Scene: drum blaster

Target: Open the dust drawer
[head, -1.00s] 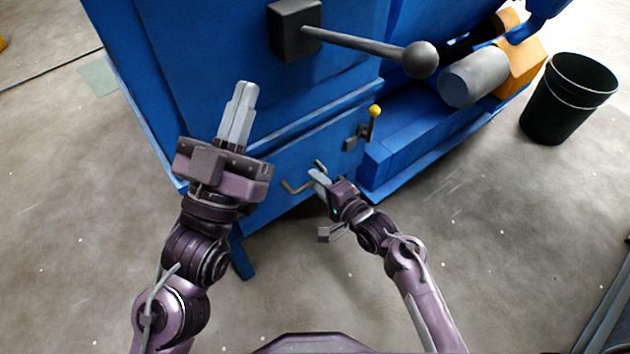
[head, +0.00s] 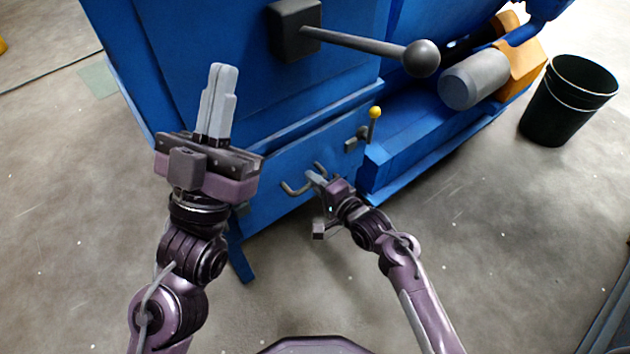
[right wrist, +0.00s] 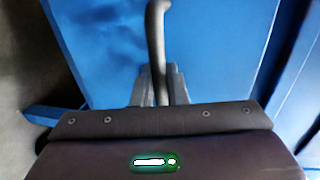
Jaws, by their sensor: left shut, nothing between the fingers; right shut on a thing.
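The blue drum blaster (head: 190,60) has a dust drawer (head: 270,198) low on its front, with a grey bar handle (head: 290,190). My right gripper (head: 314,179) is shut on the handle near its right part. In the right wrist view the handle (right wrist: 156,40) runs down between the fingers (right wrist: 158,85) against the blue drawer front. My left gripper (head: 217,100) is shut and empty, in front of the cabinet to the left and above the handle. The left arm hides part of the drawer's left side.
A black lever with a ball end (head: 421,58) sticks out above the drawer. A black bin (head: 567,100) stands at the right. The floor in front is clear.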

